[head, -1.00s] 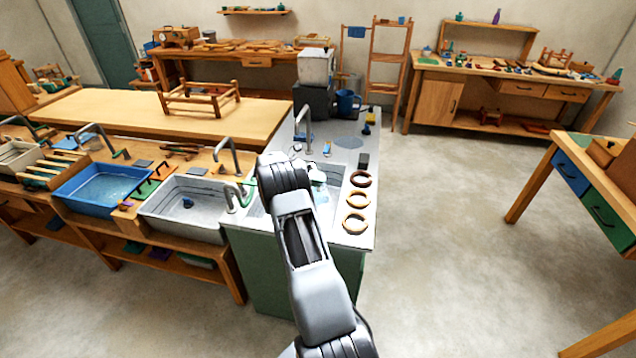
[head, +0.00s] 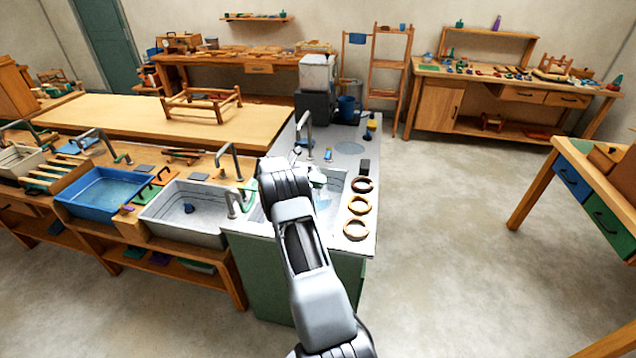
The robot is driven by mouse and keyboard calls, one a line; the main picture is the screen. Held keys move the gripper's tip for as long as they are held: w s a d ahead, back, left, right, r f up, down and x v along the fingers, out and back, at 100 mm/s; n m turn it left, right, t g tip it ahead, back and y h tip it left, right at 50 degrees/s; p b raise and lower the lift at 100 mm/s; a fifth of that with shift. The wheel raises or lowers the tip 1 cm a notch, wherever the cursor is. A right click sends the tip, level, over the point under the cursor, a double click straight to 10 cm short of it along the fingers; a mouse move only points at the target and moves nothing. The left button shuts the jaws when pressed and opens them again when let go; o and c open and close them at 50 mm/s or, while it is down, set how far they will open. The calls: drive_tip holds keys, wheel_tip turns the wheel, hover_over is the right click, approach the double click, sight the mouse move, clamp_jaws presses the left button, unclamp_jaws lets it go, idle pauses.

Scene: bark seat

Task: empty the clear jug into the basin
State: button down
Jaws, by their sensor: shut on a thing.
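The pale, see-through thing just past my wrist looks like the clear jug (head: 318,177); it is small and partly covered by my arm. My gripper (head: 311,172) is mostly hidden behind my wrist and is shut on this jug, over the sink area. The basin (head: 333,190) is a light grey sink set in the counter with the green front. My arm covers its left part. I cannot tell how far the jug is tilted or whether any liquid is in it.
Several rings (head: 357,205) lie along the counter's right edge, beside a dark block (head: 364,167). A tap (head: 303,130) rises behind the sink. Left are a grey tub (head: 180,232) and a blue tub (head: 92,207). Floor at right is clear.

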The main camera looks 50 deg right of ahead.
sight(322, 199)
drive_tip(key=shift+w+d+r, duration=0.1)
drive_tip(key=shift+r, duration=0.05)
drive_tip(key=shift+w+d+r+n+g, duration=0.2)
drive_tip(key=shift+w+r+n, duration=0.1)
drive_tip(key=shift+w, duration=0.2)
drive_tip(key=shift+w+d+r+n+g, duration=0.2)
drive_tip(key=shift+w+r+n, duration=0.1)
drive_tip(key=shift+w, duration=0.2)
drive_tip(key=s+f+m+t+b, duration=0.1)
drive_tip(key=f+b, duration=0.1)
drive_tip(key=s+a+f+m+t+b, duration=0.1)
drive_tip(key=s+f+b, duration=0.1)
drive_tip(key=s+a+f+m+t+b, duration=0.1)
drive_tip(key=s+f+m, duration=0.1)
drive_tip(key=shift+s+a+f+h+b, duration=0.1)
drive_tip(key=shift+a+f+h+b, duration=0.05)
drive_tip(key=shift+f+h+b, duration=0.2)
drive_tip(key=shift+s+a+f+m+t+b, duration=0.3)
drive_tip(key=shift+s+f+m+b, duration=0.25)
drive_tip(key=shift+b, duration=0.3)
wheel_tip(322, 199, down, 10)
drive_tip(key=m+t+h+b, duration=0.1)
drive_tip(key=m+t+b, duration=0.2)
drive_tip(key=b, duration=1.3)
drive_tip(key=shift+w+d+r+m+t+h+b, duration=0.2)
drive_tip(key=shift+m+t+h+b, duration=0.15)
drive_tip(key=shift+m, duration=0.5)
drive_tip(key=shift+w+b, duration=0.1)
drive_tip(key=shift+b, duration=0.2)
